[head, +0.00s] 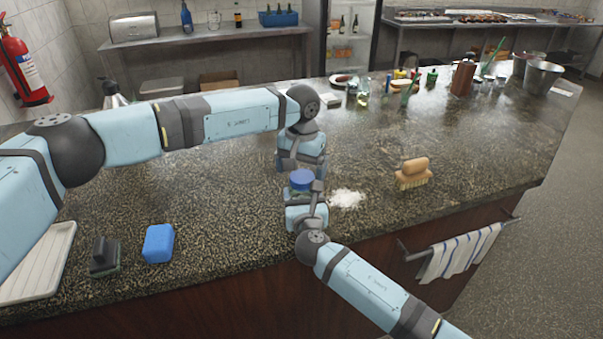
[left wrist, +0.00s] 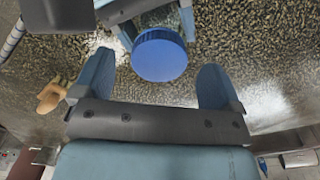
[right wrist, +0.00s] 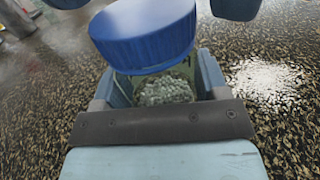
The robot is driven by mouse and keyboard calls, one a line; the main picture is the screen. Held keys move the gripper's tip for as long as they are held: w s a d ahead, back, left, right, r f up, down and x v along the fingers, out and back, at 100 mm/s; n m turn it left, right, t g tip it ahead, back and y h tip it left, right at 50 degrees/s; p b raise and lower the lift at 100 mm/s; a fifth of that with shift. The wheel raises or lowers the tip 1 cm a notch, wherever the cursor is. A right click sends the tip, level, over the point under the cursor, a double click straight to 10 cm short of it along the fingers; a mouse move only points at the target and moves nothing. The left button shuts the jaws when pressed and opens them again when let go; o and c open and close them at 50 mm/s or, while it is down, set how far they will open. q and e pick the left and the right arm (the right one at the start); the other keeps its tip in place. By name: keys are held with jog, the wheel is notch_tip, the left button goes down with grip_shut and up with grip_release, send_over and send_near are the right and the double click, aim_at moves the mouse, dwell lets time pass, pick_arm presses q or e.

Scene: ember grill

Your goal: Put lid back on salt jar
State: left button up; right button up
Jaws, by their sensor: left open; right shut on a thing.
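The round blue lid (head: 301,180) is over the top of the salt jar; it also shows in the left wrist view (left wrist: 158,55) and right wrist view (right wrist: 145,38). The clear salt jar (right wrist: 165,90) has white grains inside and stands between the fingers of my right gripper (head: 307,194), which is shut on it. The lid hides the jar's rim, so I cannot tell whether it is fully seated. My left gripper (head: 302,168) is open on the far side of the lid. Its two fingers are spread wide, apart from the lid.
A blue sponge (head: 158,243), a dark block (head: 104,256) and a white tray (head: 40,265) are at left. Bottles and pots crowd the far counter.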

pick_arm(q)
notch_tip(320, 180, up, 10)
jog(key=shift+r, duration=0.2)
pick_arm(e)
jog(key=o, duration=1.8)
pick_arm(q)
jog(key=shift+r, duration=0.1)
pick_arm(e)
jog(key=s+d, duration=0.2)
jog(key=s, duration=1.1)
jog(key=shift+s, duration=0.35)
